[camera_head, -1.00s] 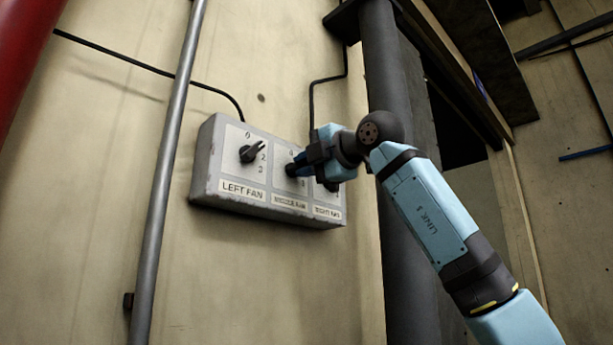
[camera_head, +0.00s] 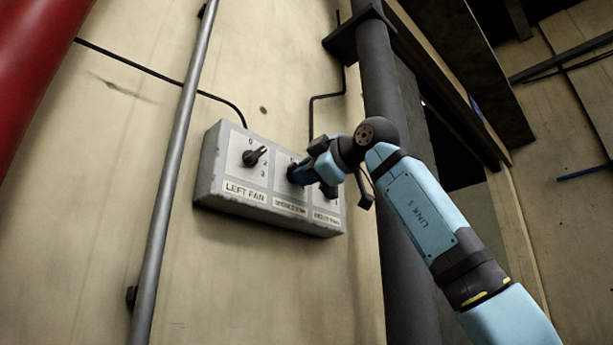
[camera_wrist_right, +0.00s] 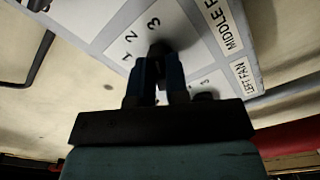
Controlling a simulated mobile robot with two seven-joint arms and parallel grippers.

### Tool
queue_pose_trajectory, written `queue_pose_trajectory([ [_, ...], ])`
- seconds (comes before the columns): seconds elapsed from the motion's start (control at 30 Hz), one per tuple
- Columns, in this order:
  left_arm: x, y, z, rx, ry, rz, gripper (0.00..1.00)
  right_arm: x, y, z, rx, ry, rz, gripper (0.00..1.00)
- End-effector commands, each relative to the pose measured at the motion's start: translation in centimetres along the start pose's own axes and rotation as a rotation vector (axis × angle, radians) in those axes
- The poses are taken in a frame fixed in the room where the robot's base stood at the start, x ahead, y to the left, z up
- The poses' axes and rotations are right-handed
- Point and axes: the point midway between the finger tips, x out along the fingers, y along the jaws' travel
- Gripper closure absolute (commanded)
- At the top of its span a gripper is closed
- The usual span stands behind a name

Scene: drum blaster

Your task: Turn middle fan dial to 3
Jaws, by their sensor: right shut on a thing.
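A grey control box (camera_head: 209,185) on the wall carries three labelled dials. The black middle fan dial (camera_wrist_right: 160,48) shows in the wrist view, with 1, 2 and 3 printed beside it. Its pointer is too dark and covered to read. My right gripper (camera_head: 298,176) is shut on this dial; its blue fingers (camera_wrist_right: 158,68) sit either side of it. In the head view the fingers cover most of the middle dial and its numbers. My left gripper is not in view.
The left fan dial (camera_head: 255,156) is just left of my gripper. The right fan panel (camera_head: 328,204) is partly hidden by it. A thin grey pipe (camera_head: 172,170) runs left of the box, a thick dark pipe (camera_head: 376,70) to the right. Black cables run along the wall.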

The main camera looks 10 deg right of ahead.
Motion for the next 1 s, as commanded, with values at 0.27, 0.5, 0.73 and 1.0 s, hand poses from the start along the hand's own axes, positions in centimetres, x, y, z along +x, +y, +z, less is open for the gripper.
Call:
queue_pose_trajectory([
  [0.27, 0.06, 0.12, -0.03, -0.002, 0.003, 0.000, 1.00, -0.01, 0.01, -0.01, 0.030, 0.000, 0.000, 1.00],
  [0.5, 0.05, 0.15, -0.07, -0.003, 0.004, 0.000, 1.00, -0.01, 0.02, -0.01, 0.030, 0.000, 0.000, 1.00],
  [0.73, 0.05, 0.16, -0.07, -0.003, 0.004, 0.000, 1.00, 0.00, 0.01, 0.01, 0.029, 0.000, 0.000, 0.60],
  [1.0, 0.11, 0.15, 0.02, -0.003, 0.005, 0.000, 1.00, -0.28, -0.02, 0.03, 0.028, 0.000, 0.000, 0.60],
])
